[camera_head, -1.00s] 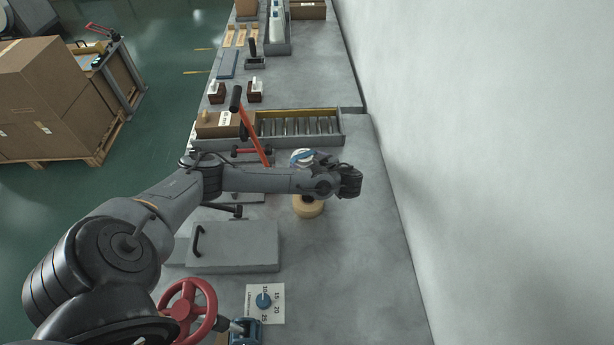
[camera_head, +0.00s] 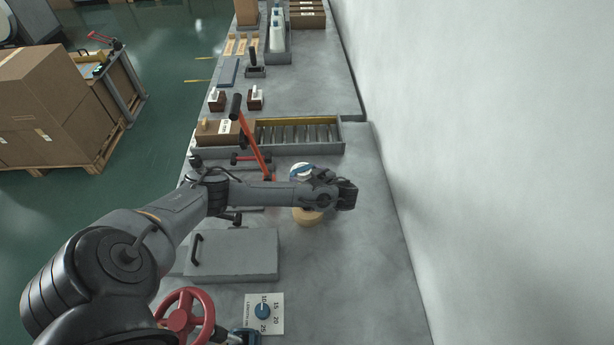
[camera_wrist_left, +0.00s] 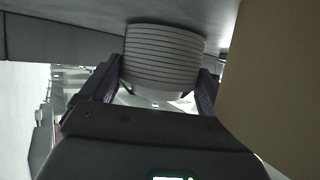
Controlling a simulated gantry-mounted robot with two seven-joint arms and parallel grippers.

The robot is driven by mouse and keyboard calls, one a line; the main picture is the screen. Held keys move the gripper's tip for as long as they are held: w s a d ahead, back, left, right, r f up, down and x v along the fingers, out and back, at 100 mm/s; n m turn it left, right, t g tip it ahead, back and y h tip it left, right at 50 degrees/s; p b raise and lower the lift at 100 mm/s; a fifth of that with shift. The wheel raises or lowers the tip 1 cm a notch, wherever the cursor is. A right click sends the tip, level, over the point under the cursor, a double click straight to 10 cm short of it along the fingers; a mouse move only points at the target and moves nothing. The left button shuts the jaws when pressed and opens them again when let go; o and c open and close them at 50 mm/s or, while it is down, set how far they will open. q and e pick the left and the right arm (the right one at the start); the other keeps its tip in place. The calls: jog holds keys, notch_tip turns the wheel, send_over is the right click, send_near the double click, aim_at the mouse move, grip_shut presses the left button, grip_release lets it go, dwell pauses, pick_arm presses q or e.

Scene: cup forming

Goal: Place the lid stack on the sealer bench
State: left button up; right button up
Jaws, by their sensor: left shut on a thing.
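The lid stack (camera_wrist_left: 163,55), a pale ridged cylinder of thin discs, sits between the two dark fingers of my left gripper (camera_wrist_left: 155,85) in the left wrist view. The gripper is shut on it. In the head view my left wrist and gripper (camera_head: 343,194) are over the grey bench (camera_head: 350,250), right of its middle. The fingers and the held stack cannot be made out there. A tan round block (camera_head: 307,216) is just in front of the wrist. My right gripper is not in view.
A blue-and-white round item (camera_head: 301,169) is just behind my wrist. A roller tray (camera_head: 298,134), a red-handled lever (camera_head: 252,137) and a grey plate with a handle (camera_head: 232,254) are nearby. A wall (camera_head: 480,170) bounds the right. Bare bench lies right of the plate.

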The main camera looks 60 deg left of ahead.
pick_arm(q)
jog(key=shift+f, duration=0.2)
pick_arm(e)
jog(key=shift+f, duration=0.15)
pick_arm(q)
jog(key=o, duration=0.8)
jog(key=shift+r, duration=0.2)
jog(key=v, duration=0.6)
jog(key=shift+p, duration=0.35)
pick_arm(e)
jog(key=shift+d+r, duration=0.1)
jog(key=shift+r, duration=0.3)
pick_arm(q)
jog(key=shift+p+v, duration=2.65)
jog(key=shift+v, duration=0.4)
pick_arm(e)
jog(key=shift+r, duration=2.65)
